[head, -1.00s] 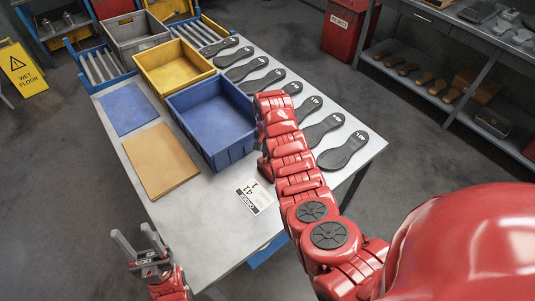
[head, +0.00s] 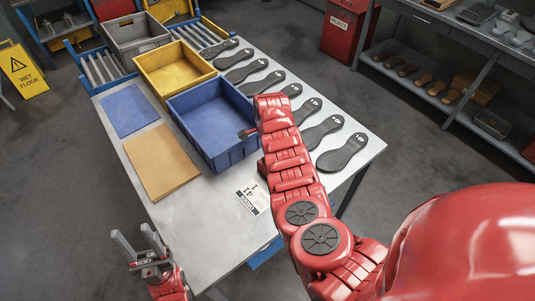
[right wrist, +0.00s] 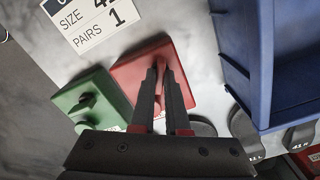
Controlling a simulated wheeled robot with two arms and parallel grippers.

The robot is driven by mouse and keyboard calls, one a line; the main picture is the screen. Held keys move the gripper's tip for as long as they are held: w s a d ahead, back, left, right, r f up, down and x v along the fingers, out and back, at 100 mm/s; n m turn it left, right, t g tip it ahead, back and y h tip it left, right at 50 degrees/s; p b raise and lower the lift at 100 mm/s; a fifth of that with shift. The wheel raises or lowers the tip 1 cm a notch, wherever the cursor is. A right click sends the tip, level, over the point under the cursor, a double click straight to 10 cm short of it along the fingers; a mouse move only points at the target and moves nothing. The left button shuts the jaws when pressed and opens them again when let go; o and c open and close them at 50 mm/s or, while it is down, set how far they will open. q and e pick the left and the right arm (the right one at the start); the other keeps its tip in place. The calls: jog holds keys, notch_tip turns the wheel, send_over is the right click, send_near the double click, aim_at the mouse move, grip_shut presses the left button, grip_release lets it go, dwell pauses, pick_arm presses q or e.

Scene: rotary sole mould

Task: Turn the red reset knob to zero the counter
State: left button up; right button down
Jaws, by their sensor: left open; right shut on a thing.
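In the right wrist view, the red reset knob (right wrist: 158,42) stands on a red plate (right wrist: 183,63) and is mostly hidden between my fingers. My right gripper (right wrist: 162,68) is shut on it. My left gripper (head: 142,243) is open and empty at the table's near left corner.
A green plate with a dark knob (right wrist: 90,103) sits beside the red plate. A blue bin (head: 215,146) stands close by my right arm. A yellow bin (head: 172,70), orange board (head: 160,160) and several dark soles (head: 342,152) lie on the table (head: 190,225).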

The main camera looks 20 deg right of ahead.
jog(key=shift+a+m, duration=0.15)
jog(key=shift+m, duration=0.85)
jog(key=m+b, duration=0.2)
jog(key=shift+f+m, duration=0.2)
jog(key=shift+m, duration=0.1)
jog(key=m+b, duration=0.3)
jog(key=m, duration=0.1)
jog(key=shift+b, duration=0.35)
jog(key=shift+r+m+b, duration=0.2)
jog(key=shift+m+b, duration=0.85)
jog(key=shift+m, duration=0.75)
jog(key=c, duration=0.9)
grip_release()
